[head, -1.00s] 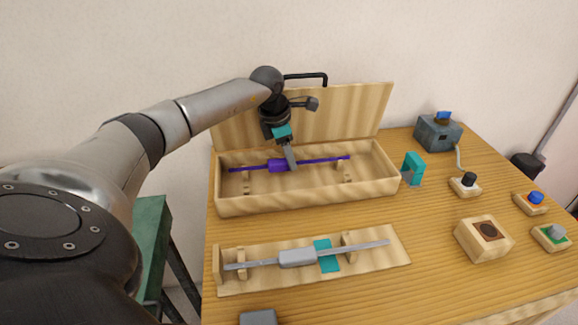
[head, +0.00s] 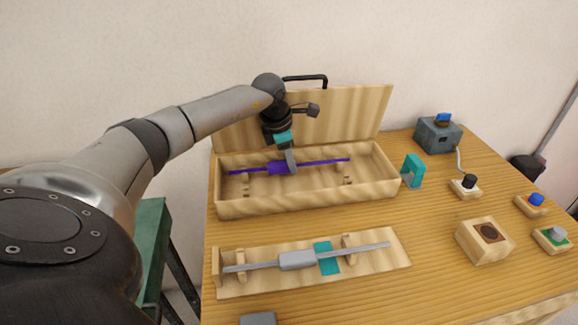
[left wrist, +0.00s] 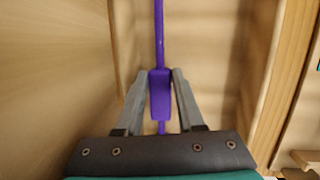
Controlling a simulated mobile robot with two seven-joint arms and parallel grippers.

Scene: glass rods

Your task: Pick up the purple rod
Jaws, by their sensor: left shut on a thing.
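The purple rod (head: 320,162) lies lengthwise in the open wooden case (head: 310,202), with a thicker purple block near its middle. My left gripper (head: 290,160) reaches down into the case and is shut on that thick block. In the left wrist view, the two grey fingers (left wrist: 160,88) stand on either side of the purple block (left wrist: 160,100), and the thin rod runs on beyond it. The rod appears at the height of its wooden supports; I cannot tell whether it still touches them. My right gripper is not in view.
A grey rod (head: 355,251) with a thick grey block rests on a wooden stand (head: 390,262) in front of the case. A teal bracket (head: 413,170) stands right of the case. A grey box (head: 438,134), several knobs and a wooden block (head: 484,240) are at the right. Bare tabletop lies between.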

